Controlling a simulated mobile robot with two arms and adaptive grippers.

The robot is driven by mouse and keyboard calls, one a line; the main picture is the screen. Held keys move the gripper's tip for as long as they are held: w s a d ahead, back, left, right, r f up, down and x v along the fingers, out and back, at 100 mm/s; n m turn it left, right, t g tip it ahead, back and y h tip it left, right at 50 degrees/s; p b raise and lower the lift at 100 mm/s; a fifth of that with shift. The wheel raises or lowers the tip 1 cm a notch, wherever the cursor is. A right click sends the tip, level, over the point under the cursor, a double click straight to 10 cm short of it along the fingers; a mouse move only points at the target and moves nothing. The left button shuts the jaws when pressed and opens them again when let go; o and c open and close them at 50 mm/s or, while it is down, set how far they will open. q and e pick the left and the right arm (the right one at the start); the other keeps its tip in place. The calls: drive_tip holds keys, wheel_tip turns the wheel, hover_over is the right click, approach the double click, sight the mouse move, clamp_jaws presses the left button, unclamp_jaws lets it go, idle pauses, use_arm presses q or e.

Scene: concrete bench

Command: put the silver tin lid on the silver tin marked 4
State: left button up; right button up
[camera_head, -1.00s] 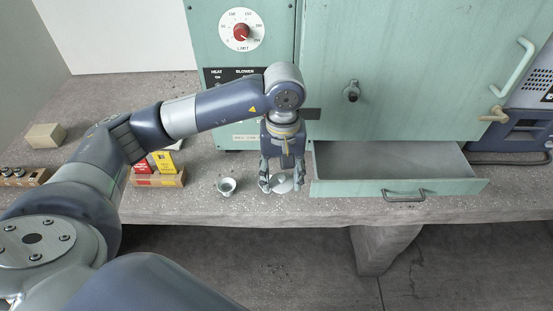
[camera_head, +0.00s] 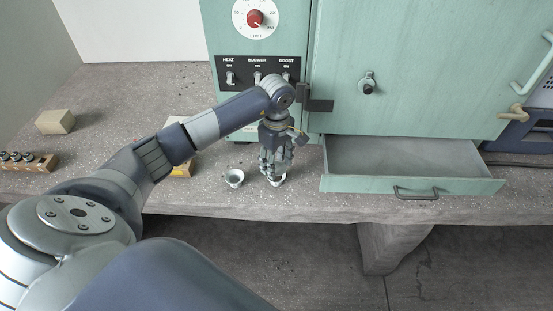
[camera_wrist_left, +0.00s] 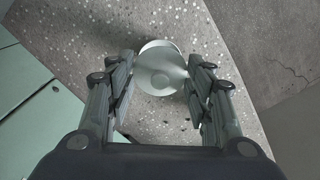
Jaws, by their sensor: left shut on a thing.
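My left gripper (camera_head: 271,172) points down at the front part of the bench, shut on a pale silver round piece (camera_head: 279,180) that looks like the tin lid. I can read no number 4 on anything. My right gripper is not in view.
A green cabinet (camera_head: 410,75) stands behind, its drawer (camera_head: 365,185) pulled out right of the gripper. The bench's front edge is close.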

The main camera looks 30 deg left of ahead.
sight(277, 163)
use_arm(q)
drive_tip(key=shift+f, duration=0.75)
drive_tip(key=shift+b, duration=0.35)
drive_tip(key=shift+f+b, duration=0.8)
drive_tip(key=shift+f, duration=0.1)
drive_tip(key=o, duration=0.7)
drive_tip(key=shift+o, duration=0.2)
drive_tip(key=shift+r, duration=0.15)
wheel_tip(277, 163, up, 12)
drive_tip(key=shift+f, duration=0.1)
